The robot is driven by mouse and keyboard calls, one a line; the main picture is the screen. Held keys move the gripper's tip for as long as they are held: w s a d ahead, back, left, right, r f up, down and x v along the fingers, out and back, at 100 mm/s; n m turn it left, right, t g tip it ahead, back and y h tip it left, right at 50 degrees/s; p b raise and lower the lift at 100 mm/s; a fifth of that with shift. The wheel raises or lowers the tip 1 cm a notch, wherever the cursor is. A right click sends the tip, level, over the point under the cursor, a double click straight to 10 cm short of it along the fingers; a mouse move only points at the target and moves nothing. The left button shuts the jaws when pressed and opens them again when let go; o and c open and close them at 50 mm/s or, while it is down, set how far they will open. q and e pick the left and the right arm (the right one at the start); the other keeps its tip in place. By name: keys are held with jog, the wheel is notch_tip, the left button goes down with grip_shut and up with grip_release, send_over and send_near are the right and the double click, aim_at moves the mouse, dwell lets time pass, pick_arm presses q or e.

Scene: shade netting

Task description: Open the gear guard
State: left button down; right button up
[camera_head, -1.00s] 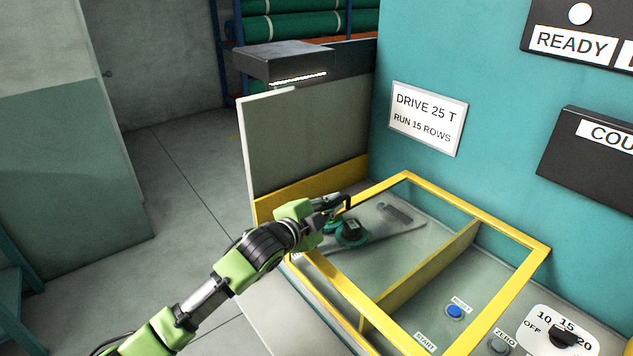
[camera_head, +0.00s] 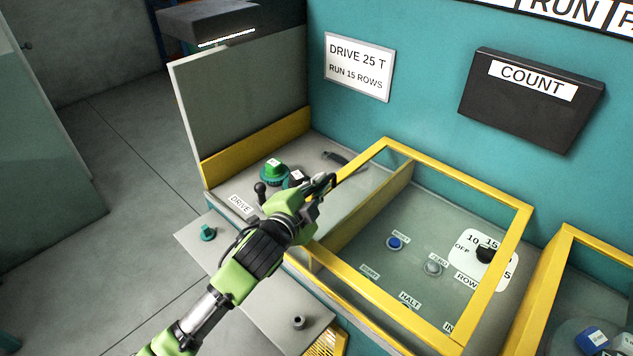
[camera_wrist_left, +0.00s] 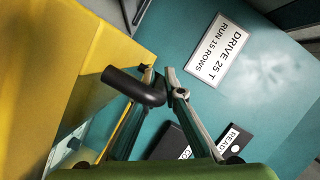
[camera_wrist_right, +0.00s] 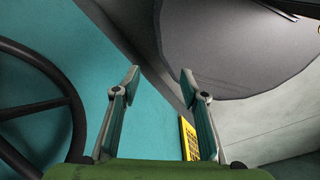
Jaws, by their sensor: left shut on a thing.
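The gear guard (camera_head: 460,194) is a clear cover in a yellow frame on the bench, over the panel with the buttons and dial. My left gripper (camera_head: 325,184) is shut on its black handle at the guard's left end. The handle (camera_wrist_left: 135,86) also shows in the left wrist view, at the fingers. The green gear (camera_head: 274,172) and a dark part beside it lie uncovered left of the guard. The gripper hides part of the area beside them. My right gripper (camera_wrist_right: 159,76) shows only in its wrist view, open and empty.
A grey and yellow panel (camera_head: 240,110) stands at the bench's left end. A second yellow-framed cover (camera_head: 548,285) lies close to the right. A teal wall carries the drive sign (camera_head: 358,67) and a count box (camera_head: 530,100). A dark wheel (camera_wrist_right: 40,105) is near my right gripper.

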jog(key=shift+d, duration=0.15)
pick_arm(q)
jog(key=c, duration=2.4)
grip_release()
pick_arm(e)
jog(key=shift+d, duration=0.3)
pick_arm(q)
jog(key=v, duration=1.2)
